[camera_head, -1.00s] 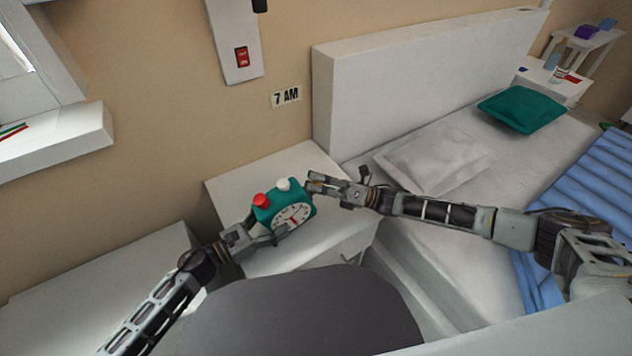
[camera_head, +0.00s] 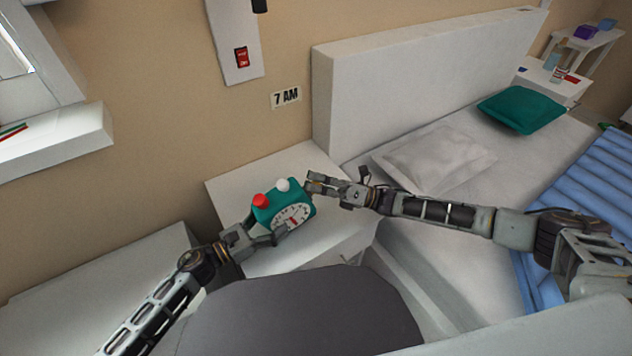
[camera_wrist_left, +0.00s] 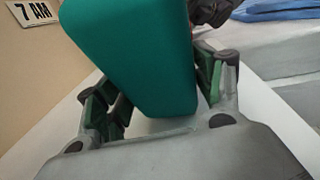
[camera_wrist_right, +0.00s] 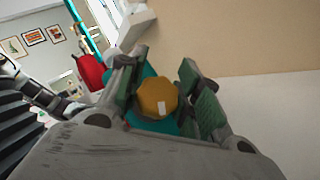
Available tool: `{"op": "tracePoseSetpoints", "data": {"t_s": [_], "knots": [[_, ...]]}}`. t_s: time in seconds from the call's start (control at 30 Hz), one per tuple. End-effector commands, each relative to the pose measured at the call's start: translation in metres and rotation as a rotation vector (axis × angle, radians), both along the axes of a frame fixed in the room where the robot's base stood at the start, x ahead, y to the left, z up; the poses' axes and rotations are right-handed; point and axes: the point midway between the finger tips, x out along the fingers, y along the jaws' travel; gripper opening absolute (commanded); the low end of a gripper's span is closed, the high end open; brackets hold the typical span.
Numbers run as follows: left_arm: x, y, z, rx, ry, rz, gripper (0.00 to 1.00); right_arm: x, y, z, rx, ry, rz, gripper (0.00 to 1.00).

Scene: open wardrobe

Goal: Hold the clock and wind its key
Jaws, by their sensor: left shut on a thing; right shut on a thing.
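The teal clock (camera_head: 267,214) has a red knob and a white knob on top and a white dial with a red mark. It is at the bedside cabinet. My left gripper (camera_head: 258,236) is shut on the clock's body from the left. The left wrist view shows the teal body (camera_wrist_left: 145,60) between both fingers. My right gripper (camera_head: 317,184) is at the clock's right side, shut on the key. In the right wrist view the key (camera_wrist_right: 157,97) is an orange-brown knob with a white mark, between the fingers, with teal behind it.
The white bedside cabinet top (camera_head: 235,185) has bare room around the clock. A bed headboard (camera_head: 410,75) and a grey pillow (camera_head: 435,158) are to the right. A "7 AM" sign (camera_head: 286,97) and a red switch (camera_head: 242,57) are on the wall.

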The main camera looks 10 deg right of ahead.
Motion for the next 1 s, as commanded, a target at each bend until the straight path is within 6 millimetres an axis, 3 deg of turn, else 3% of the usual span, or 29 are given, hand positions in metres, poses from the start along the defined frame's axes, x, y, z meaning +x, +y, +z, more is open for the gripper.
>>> {"op": "tracePoseSetpoints", "data": {"t_s": [0.27, 0.3, 0.47, 1.0], "knots": [[0.003, 0.001, 0.001, 0.001, -0.003, 0.008, 0.49, -0.004, 0.004, 0.000, 0.005, 0.001, 0.010, 0.10], [0.003, 0.001, 0.001, 0.001, -0.003, 0.008, 0.49, -0.004, 0.004, 0.000, 0.005, 0.001, 0.010, 0.35], [0.003, 0.001, 0.001, 0.001, -0.003, 0.007, 0.48, -0.003, 0.003, 0.000, 0.004, 0.001, 0.009, 0.56], [0.000, 0.000, 0.001, 0.000, -0.001, 0.001, 0.47, -0.002, -0.006, -0.002, 0.001, 0.001, 0.001, 0.56]]}}
